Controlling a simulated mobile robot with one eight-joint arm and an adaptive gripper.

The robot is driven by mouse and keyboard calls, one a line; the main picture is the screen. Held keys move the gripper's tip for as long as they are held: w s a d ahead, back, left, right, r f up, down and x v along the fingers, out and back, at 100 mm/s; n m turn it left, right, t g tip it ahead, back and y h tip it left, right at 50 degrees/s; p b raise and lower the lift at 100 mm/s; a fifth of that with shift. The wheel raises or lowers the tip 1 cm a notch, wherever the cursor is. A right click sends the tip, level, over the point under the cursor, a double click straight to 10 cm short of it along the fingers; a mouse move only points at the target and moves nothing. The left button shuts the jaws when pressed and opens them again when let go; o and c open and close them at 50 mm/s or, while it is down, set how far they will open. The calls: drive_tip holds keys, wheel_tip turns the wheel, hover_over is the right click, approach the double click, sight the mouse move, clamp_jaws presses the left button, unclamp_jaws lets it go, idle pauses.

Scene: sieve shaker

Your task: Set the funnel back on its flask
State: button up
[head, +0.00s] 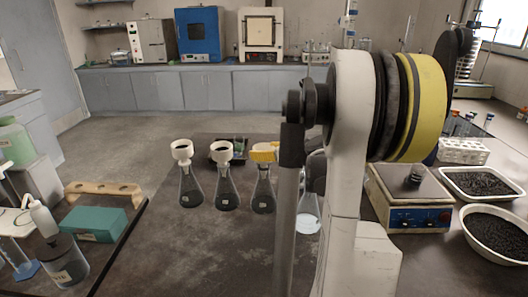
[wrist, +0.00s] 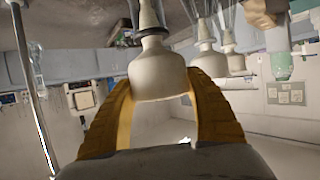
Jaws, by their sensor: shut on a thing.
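My gripper (head: 263,152), with yellow fingers, is shut on a white funnel (wrist: 158,72) at the top of the third dark-filled flask (head: 263,192). The wrist view looks upside down: the funnel's wide cup sits between the fingers (wrist: 160,100), and its narrow end meets a glass neck. I cannot tell whether it is fully seated. Two similar flasks (head: 190,190) (head: 227,192) to the left carry white funnels (head: 182,150) (head: 222,150) upright. A flask with a pale base (head: 308,222) stands to the right, its top hidden by my arm.
A dark tray (head: 243,145) lies behind the flasks. A green box (head: 95,224) and a labelled jar (head: 68,262) stand at left. A hotplate-like device (head: 410,195) and bowls of dark grains (head: 482,184) (head: 497,233) stand at right. The table front is clear.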

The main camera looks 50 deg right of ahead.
idle(0.3)
drive_tip(key=o, duration=1.3)
drive_tip(key=shift+p+v, duration=1.35)
drive_tip(key=shift+v, duration=2.7)
